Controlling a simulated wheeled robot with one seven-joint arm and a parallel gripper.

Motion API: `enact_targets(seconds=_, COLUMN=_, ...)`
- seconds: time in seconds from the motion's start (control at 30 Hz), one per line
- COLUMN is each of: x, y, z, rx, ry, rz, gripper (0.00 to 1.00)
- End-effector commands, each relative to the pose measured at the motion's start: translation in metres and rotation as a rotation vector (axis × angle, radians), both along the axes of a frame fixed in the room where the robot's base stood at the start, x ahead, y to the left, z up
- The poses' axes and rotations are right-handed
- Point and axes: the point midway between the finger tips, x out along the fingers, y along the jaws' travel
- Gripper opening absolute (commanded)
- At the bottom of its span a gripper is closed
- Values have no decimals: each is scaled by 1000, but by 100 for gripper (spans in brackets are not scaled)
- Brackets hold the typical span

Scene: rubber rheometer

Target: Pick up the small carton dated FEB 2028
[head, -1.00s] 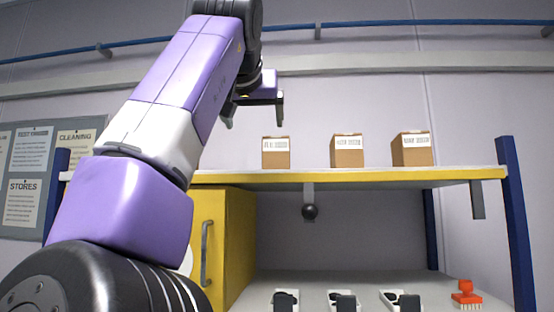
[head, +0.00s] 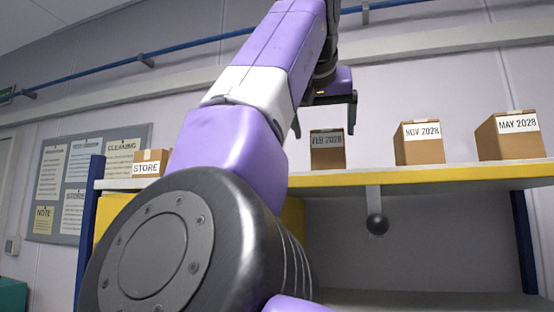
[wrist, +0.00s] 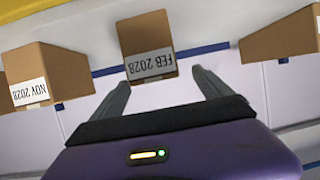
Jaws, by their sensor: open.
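The small brown carton labelled FEB 2028 (head: 327,157) stands on the yellow-edged shelf in the head view, just beyond my gripper (head: 326,118). Its white label is in shade. In the wrist view the picture is upside down, and the FEB 2028 carton (wrist: 146,38) lies ahead of my gripper (wrist: 161,80), roughly in line with the gap between the fingers. The fingers are spread and empty. They appear short of the carton, not around it.
Cartons labelled NOV 2028 (head: 419,143) and MAY 2028 (head: 508,136) stand to the right on the shelf (head: 455,178). A STORE carton (head: 150,164) stands to the left, beyond my arm. A noticeboard (head: 45,190) is on the wall.

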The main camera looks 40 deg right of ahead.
Motion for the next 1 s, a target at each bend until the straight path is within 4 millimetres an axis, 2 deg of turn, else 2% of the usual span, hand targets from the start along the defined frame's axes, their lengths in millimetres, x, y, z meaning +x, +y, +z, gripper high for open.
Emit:
enact_targets(seconds=0.4, x=27, y=-40, z=-15, rx=1, ry=1, rz=0, gripper=89)
enact_targets(seconds=0.7, x=30, y=-44, z=-19, rx=0, ry=-1, rz=-1, gripper=89)
enact_targets(seconds=0.77, x=30, y=-44, z=-19, rx=0, ry=-1, rz=-1, gripper=79)
enact_targets(seconds=1.0, x=30, y=-44, z=-18, rx=0, ry=0, rz=-1, gripper=32)
